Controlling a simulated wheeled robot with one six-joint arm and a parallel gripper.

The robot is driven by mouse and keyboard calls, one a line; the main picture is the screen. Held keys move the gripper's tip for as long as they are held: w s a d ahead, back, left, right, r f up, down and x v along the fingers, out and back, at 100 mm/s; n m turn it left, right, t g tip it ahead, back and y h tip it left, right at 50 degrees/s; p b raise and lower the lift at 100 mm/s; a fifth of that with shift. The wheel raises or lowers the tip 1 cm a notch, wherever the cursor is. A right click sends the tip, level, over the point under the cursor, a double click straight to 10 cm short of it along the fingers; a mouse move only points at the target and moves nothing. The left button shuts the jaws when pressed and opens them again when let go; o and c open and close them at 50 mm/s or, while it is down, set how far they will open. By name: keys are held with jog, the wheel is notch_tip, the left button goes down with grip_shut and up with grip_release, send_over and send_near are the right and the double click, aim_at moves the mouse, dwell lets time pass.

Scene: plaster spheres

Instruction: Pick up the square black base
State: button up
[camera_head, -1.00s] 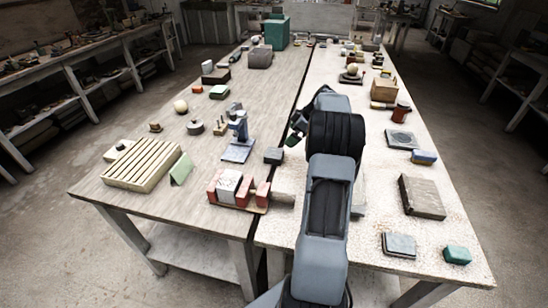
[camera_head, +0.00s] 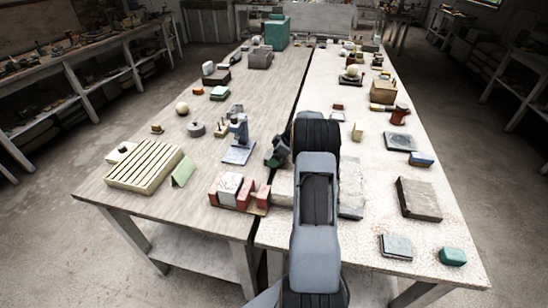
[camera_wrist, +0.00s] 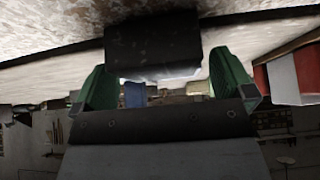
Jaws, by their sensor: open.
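The square black base (camera_wrist: 152,45) shows in the wrist view as a dark, blocky piece against the pale tabletop. It lies between the lines of my two green fingers, with a gap on each side. My gripper (camera_wrist: 160,75) is open and empty, its fingers either side of the base; I cannot tell whether they reach past its near edge. In the head view my gripper (camera_head: 277,152) is low at the middle seam of the tables, right of the blue stand, and it hides the base.
The blue stand (camera_head: 238,150) is close on the left of my gripper. Red and white blocks (camera_head: 238,189) stand nearer, also at the right in the wrist view (camera_wrist: 290,72). A grey slab (camera_head: 351,190) lies right of my arm. A ribbed cream block (camera_head: 143,168) is further left.

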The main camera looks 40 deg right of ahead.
jog(key=shift+w+a+f, duration=0.15)
jog(key=shift+w+f, duration=0.05)
jog(key=shift+f, duration=0.25)
jog(key=shift+c, duration=0.4)
jog(key=c, duration=1.2)
jog(key=shift+o, duration=0.2)
jog(key=shift+r, duration=0.2)
jog(key=shift+r+b, duration=0.35)
jog(key=shift+r, duration=0.3)
jog(key=s+d+r+b, duration=0.1)
jog(key=s+d+r, duration=0.3)
jog(key=d+r, duration=0.7)
jog(key=shift+s+d+r, duration=0.25)
jog(key=shift+s+d, duration=0.15)
jog(key=shift+d, duration=0.7)
